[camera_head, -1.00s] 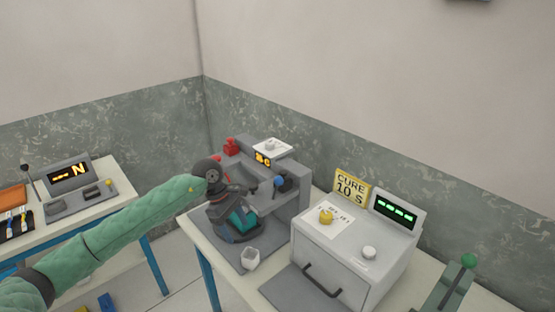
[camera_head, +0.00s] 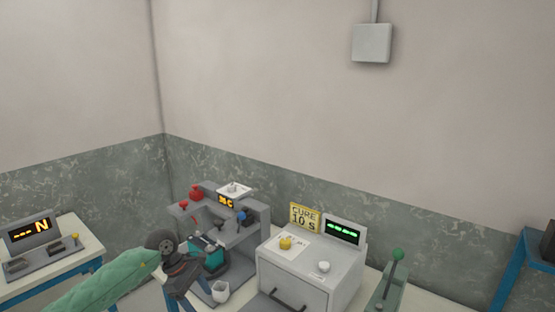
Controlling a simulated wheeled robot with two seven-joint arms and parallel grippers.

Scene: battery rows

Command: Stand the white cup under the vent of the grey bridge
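The bridge rises at the back of the table, with an orange-lit display and a white top tray. A teal block (camera_head: 213,260) sits under the bridge. I cannot make out the vent itself. My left gripper (camera_head: 204,295) points down just left of the cup, in front of the bridge. Its fingers are small and partly merge with the plate, so I cannot tell whether they are open or touch the cup. My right gripper is out of view.
Right of the bridge stands a light grey curing box (camera_head: 310,274) with a yellow knob, a dark handle and a yellow "CURE 10 S" sign (camera_head: 304,217). A green-knobbed lever (camera_head: 396,256) stands farther right. Another table (camera_head: 78,252) with a console is at left.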

